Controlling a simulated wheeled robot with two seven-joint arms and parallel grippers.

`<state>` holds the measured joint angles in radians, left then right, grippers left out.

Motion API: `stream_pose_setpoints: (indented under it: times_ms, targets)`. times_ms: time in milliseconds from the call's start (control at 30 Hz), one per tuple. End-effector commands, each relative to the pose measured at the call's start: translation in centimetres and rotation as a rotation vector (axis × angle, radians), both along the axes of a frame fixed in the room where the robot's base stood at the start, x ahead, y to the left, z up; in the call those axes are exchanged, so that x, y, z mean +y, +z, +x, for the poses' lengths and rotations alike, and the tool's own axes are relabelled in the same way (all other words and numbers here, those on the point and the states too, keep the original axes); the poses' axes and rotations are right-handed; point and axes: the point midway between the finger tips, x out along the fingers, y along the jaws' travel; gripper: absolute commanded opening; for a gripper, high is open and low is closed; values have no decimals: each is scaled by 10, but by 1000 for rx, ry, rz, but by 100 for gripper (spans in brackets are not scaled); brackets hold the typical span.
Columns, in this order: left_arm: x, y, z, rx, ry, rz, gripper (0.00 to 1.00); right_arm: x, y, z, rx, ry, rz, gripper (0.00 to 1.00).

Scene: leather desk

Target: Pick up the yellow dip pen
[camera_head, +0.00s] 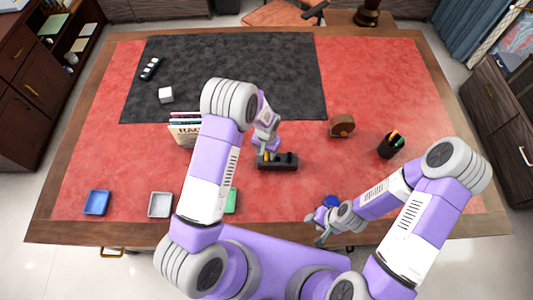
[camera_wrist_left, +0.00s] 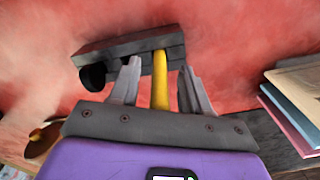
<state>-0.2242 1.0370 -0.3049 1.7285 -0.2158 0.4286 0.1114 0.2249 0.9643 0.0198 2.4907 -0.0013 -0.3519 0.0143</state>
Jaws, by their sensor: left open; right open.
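The yellow dip pen (camera_wrist_left: 160,82) rests against a dark pen stand (camera_wrist_left: 92,58). In the left wrist view it lies between the two spread fingers of my left gripper (camera_wrist_left: 158,85), with a gap on each side. In the head view the stand (camera_head: 288,163) is near the middle of the desk, and a bit of the yellow pen (camera_head: 267,156) shows at its left end, under my left gripper (camera_head: 268,146). My left gripper is open. My right gripper (camera_head: 318,227) is open and empty near the front edge, beside a small blue round thing (camera_head: 331,201).
A black mat (camera_head: 230,70) covers the back of the red desk. Books (camera_head: 184,133) stand left of my left arm. A brown round object (camera_head: 341,125) and a black pen cup (camera_head: 391,146) stand at the right. Blue (camera_head: 97,202) and white (camera_head: 160,205) trays lie front left.

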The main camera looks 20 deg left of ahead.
Motion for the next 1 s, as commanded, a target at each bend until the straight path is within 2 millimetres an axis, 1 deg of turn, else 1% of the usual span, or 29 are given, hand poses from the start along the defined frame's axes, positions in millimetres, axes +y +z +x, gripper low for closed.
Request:
stream_pose_setpoints:
  times_ms: [167, 200, 500, 833, 933, 1000]
  targets:
    - [0, -1, 0, -1, 0, 0, 47, 0, 0, 0, 0, 0, 0, 43]
    - [0, 0, 0, -1, 0, 0, 46, 0, 0, 0, 0, 0, 0, 43]
    - [0, 0, 0, -1, 0, 0, 0, 0, 0, 0, 0, 0, 0, 43]
    - [0, 2, 1, -2, 0, 0, 0, 0, 0, 0, 0, 0, 0, 43]
    - [0, 11, 2, -5, 0, -1, 0, 0, -1, 0, 0, 0, 0, 43]
    - [0, 23, 1, -5, 1, -2, 0, 0, -1, 0, 0, 0, 0, 43]
